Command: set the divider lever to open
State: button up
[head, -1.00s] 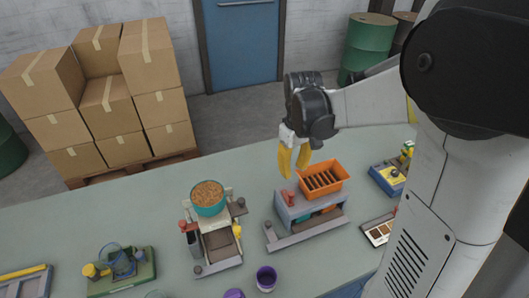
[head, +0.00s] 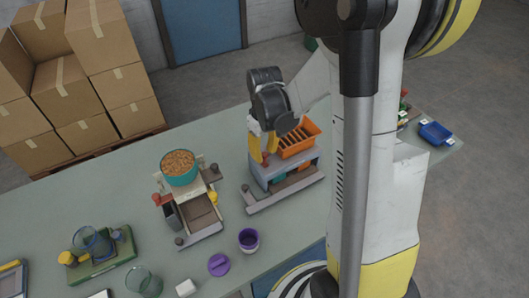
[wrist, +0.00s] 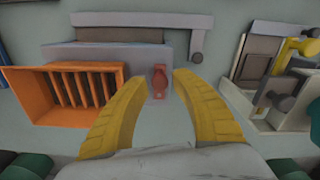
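The orange slotted hopper (head: 299,139) sits on a grey divider unit (head: 262,173) on the green table. In the wrist view the orange hopper (wrist: 62,92) is at the left and the grey unit (wrist: 118,62) is at the top. A small red lever (wrist: 158,82) stands at the unit's side, and I take it to be the divider lever. My gripper (wrist: 156,76) is open, with one yellow finger on each side of the lever and gaps showing. In the head view my gripper (head: 264,158) is low beside the hopper, and its fingers largely hide the lever.
A teal bowl of grain (head: 179,168) stands on another machine to the left. A purple cup (head: 248,240), a purple lid (head: 218,265) and a glass jar (head: 144,283) are near the front. A green-based device (head: 100,260) is at the left. Stacked cartons (head: 75,85) stand behind the table.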

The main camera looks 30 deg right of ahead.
grip_shut()
jog(key=shift+a, duration=0.1)
jog(key=m, duration=0.2)
jog(key=a+m+b, duration=0.1)
jog(key=shift+w+a+m, duration=0.15)
jog(key=shift+m, duration=0.25)
jog(key=m, duration=0.2)
jog(key=w+a+m+b, duration=0.1)
jog(key=m, duration=0.2)
jog(key=w+a+m, duration=0.1)
jog(key=m, duration=0.2)
jog(key=shift+a+b, duration=0.2)
jog(key=shift+b, duration=0.15)
